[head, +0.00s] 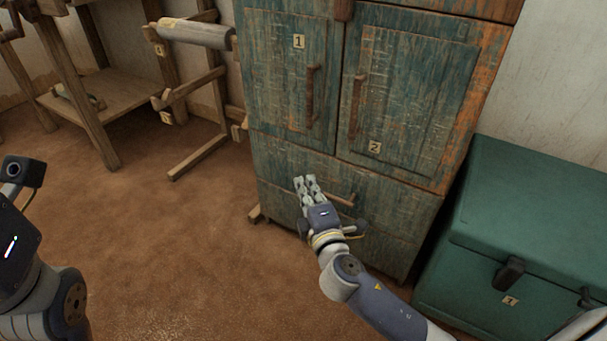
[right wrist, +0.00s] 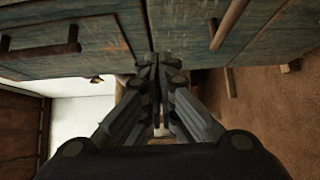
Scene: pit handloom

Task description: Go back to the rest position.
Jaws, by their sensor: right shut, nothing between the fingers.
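My right gripper (head: 306,184) is shut and empty in front of the lower drawer of a worn blue-green cabinet (head: 290,165). Its closed fingers also show in the middle of the right wrist view (right wrist: 156,75), with nothing between them. I cannot tell whether the fingertips touch the cabinet. The drawer's bar handle (head: 340,199) is just right of the gripper.
The cabinet doors above, labelled 1 (head: 299,41) and 2 (head: 375,147), are closed. A green chest (head: 540,215) with its lid down stands to the right. A wooden loom frame (head: 85,100) with a pale roller (head: 195,32) stands back left. The brown floor at left is clear.

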